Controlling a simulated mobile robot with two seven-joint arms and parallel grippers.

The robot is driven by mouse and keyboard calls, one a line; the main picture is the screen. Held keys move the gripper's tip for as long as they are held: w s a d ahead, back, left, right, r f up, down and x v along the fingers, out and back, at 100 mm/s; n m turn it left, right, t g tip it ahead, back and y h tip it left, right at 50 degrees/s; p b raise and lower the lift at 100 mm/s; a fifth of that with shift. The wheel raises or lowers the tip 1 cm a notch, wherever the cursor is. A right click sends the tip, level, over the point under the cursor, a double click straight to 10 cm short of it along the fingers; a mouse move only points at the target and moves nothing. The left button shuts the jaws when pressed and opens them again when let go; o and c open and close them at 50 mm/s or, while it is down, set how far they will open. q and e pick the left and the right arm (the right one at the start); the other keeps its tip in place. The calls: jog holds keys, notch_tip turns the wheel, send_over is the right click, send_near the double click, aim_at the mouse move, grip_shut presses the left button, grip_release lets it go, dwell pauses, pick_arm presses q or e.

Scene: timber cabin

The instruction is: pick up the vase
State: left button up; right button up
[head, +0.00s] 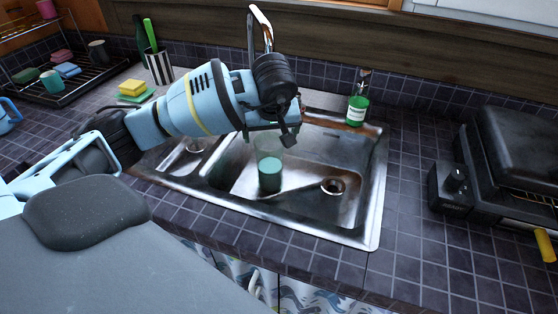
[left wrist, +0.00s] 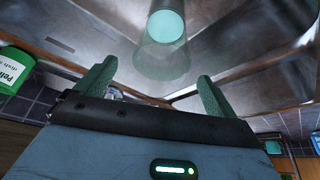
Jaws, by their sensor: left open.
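The vase is a clear glass (head: 269,176) with a teal lower part, standing in the large sink basin. In the left wrist view the vase (left wrist: 165,40) lies ahead of the fingers, near the middle between them. My left gripper (head: 272,129) is above the vase in the head view, its fingers partly hidden by the wrist. In the left wrist view its two green fingers (left wrist: 155,85) are apart with nothing between them. My right gripper is not in view.
The steel sink (head: 372,190) has raised basin walls around the vase. The faucet (head: 262,25) rises behind my left arm. A green soap bottle (head: 357,108) stands at the back rim. A black grill (head: 515,150) is at right. Tiled counter between them is clear.

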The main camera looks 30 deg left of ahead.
aim_at(269, 147)
pick_arm(q)
jog(key=x, duration=0.3)
jog(key=shift+s+f, duration=0.15)
jog(key=shift+f, duration=0.15)
jog(key=x, duration=0.4)
jog(key=shift+a, duration=0.1)
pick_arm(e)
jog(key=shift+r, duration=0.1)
pick_arm(q)
jog(key=c, duration=1.2)
grip_shut()
jog(key=shift+r, duration=0.1)
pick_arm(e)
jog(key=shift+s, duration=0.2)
